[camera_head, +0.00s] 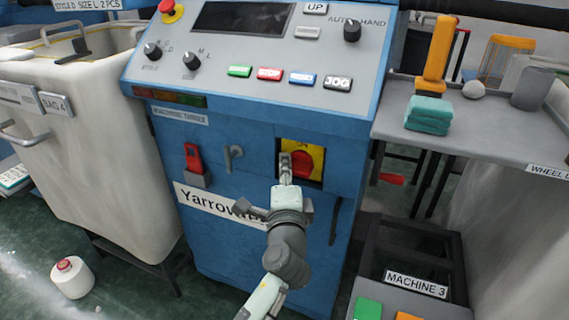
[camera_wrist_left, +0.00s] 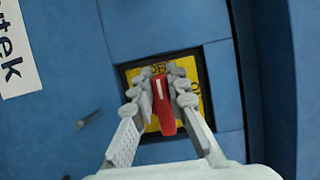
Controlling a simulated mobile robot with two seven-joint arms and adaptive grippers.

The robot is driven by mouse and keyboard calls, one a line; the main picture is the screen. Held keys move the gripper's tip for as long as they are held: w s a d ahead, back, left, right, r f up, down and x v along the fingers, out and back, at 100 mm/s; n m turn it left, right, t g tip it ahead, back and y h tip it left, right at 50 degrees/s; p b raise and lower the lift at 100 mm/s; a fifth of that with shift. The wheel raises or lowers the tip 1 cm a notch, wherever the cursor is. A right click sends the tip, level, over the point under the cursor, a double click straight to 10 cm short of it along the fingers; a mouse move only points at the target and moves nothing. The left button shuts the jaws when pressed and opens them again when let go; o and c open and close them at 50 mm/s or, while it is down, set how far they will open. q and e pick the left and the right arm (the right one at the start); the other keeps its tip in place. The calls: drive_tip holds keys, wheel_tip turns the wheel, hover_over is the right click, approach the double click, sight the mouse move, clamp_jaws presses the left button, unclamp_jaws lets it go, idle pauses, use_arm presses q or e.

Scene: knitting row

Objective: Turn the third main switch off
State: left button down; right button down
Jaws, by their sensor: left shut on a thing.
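The main switch of the machine labelled MACHINE THREE has a red rotary handle (camera_head: 307,163) on a yellow plate (camera_head: 314,149), set in a dark square recess of the blue cabinet. In the left wrist view the red handle (camera_wrist_left: 163,106) carries a white line pointing up toward partly covered lettering on the yellow plate (camera_wrist_left: 205,88). My left gripper (camera_head: 287,160) is in front of the switch. In the left wrist view its fingers (camera_wrist_left: 164,88) are on both sides of the handle, shut on it. My right gripper is not in view.
A red lever (camera_head: 193,158) and a grey handle (camera_head: 233,155) sit left of the switch. A control panel (camera_head: 262,54) with buttons and knobs is above. A grey table (camera_head: 480,135) stands right, a large bin (camera_head: 85,150) left.

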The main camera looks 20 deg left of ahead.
use_arm(q)
drive_tip(key=shift+d+f, duration=0.15)
drive_tip(key=shift+d, duration=0.3)
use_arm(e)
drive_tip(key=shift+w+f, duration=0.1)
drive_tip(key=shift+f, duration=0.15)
use_arm(q)
drive_tip(key=c, duration=1.5)
unclamp_jaws()
drive_tip(key=shift+c, duration=0.2)
drive_tip(key=shift+o, duration=0.2)
drive_tip(key=shift+w, duration=0.1)
drive_tip(key=shift+a, duration=0.1)
drive_tip(key=v, duration=1.2)
drive_tip(key=shift+a, duration=0.1)
